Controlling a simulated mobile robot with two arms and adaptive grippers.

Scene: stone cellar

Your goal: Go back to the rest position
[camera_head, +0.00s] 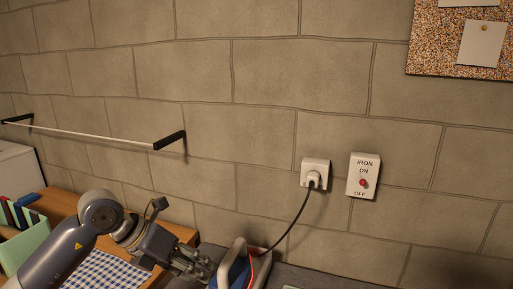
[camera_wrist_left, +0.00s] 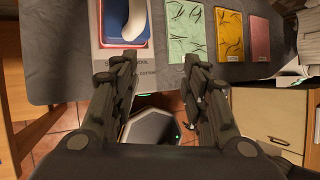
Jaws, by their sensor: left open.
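My left gripper (camera_head: 195,266) reaches in from the left in the head view, low in the picture, beside the iron (camera_head: 238,268). In the left wrist view my left gripper (camera_wrist_left: 158,66) has its two fingers spread, with nothing between them. The blue, red and white iron (camera_wrist_left: 123,22) lies beyond the fingertips on a pale plate with printed letters (camera_wrist_left: 110,62), apart from the fingers in that view. The iron's lower part is cut off in the head view. My right gripper shows in neither view.
A black cord (camera_head: 292,227) runs from the iron to a wall socket (camera_head: 315,173). A switch box (camera_head: 363,175) marked IRON sits beside it. Green (camera_wrist_left: 190,35), yellow (camera_wrist_left: 229,35) and pink (camera_wrist_left: 259,38) sheets lie on the grey surface (camera_wrist_left: 55,50). A wall rail (camera_head: 90,135) is at left.

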